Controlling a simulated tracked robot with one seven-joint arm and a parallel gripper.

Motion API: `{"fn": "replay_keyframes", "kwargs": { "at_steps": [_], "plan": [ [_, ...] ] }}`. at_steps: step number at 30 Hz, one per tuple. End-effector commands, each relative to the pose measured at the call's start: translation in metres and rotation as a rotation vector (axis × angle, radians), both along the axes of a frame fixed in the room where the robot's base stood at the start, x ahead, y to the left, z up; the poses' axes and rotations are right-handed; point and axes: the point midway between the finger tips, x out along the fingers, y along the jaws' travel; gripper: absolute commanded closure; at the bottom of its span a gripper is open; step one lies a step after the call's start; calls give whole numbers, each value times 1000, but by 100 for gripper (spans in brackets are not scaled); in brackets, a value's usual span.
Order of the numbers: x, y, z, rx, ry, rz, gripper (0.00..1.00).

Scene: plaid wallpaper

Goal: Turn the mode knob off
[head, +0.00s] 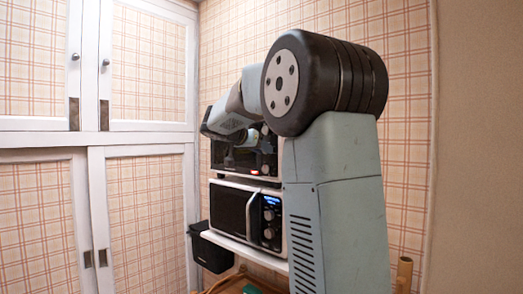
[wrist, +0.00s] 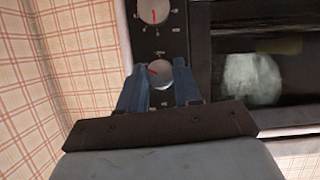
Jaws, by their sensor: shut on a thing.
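The toaster oven (head: 232,156) stands on top of a white microwave in the head view, partly hidden by my arm. In the wrist view its dark control panel (wrist: 157,45) carries round knobs with red pointer marks. One knob (wrist: 154,12) is at the top edge, free of my gripper. Another knob (wrist: 162,76) sits between the two fingers of my gripper (wrist: 160,88), which is shut on it. Its red mark points to the upper left in the picture. The labels are too small to read, so I cannot tell which knob is the mode knob.
The microwave (head: 229,208) with a lit blue display stands on a white shelf (head: 245,247). A black bin (head: 209,252) hangs at the shelf's left. White cabinet doors (head: 146,65) fill the left side. The plaid wall is close behind the oven.

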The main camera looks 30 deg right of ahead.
Motion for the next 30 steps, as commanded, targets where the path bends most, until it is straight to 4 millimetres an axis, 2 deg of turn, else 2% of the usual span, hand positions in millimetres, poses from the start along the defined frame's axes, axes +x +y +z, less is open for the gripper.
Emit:
{"fn": "replay_keyframes", "kwargs": {
  "at_steps": [11, 30],
  "plan": [
    [2, 1, 0, -57, 158, 0, 97],
    [6, 3, -3, -264, 721, 2, 97]
  ]
}}
